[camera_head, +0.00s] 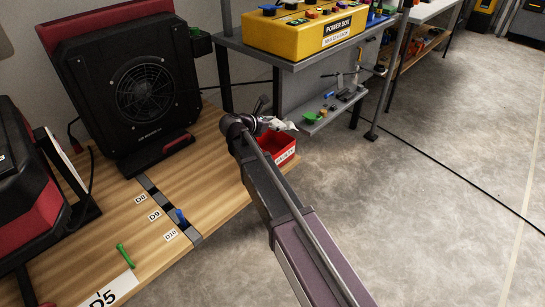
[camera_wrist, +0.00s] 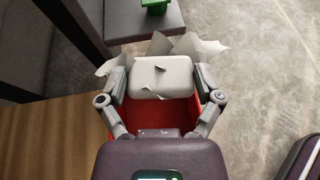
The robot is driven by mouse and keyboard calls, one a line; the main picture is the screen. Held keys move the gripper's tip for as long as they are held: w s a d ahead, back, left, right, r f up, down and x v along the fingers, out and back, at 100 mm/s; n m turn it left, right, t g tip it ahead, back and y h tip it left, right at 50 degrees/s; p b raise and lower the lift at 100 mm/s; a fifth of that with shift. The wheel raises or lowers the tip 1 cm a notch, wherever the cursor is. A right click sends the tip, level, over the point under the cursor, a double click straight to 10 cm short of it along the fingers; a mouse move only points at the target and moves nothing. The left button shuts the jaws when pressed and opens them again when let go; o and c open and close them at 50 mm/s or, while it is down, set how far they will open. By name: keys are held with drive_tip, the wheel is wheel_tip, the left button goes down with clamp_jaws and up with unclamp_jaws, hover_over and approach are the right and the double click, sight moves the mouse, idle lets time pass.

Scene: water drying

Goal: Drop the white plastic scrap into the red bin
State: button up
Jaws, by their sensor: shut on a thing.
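The white plastic scrap (camera_head: 281,125) is crumpled, with ragged edges, and hangs at the end of my arm in the head view. In the wrist view the scrap (camera_wrist: 160,78) sits between both fingers of my gripper (camera_wrist: 158,88), which is shut on it. The red bin (camera_head: 283,148) stands at the table's far right corner, partly hidden by my arm in the head view. In the wrist view the bin's red inside (camera_wrist: 158,118) shows below the scrap, and the scrap hides much of it. The scrap appears to be above the bin.
The wooden table (camera_head: 218,160) holds a black fan unit (camera_head: 140,90), a green object (camera_head: 125,255) and a blue-tipped piece (camera_head: 181,216). A grey shelf (camera_head: 290,60) with a yellow power box (camera_head: 305,30) stands behind the bin. Concrete floor is open at right.

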drive_tip(key=shift+f, duration=0.25)
idle(0.3)
drive_tip(key=shift+f+b, duration=2.85)
drive_tip(key=shift+b, duration=0.1)
drive_tip(key=o, duration=0.6)
drive_tip(key=shift+s, duration=0.1)
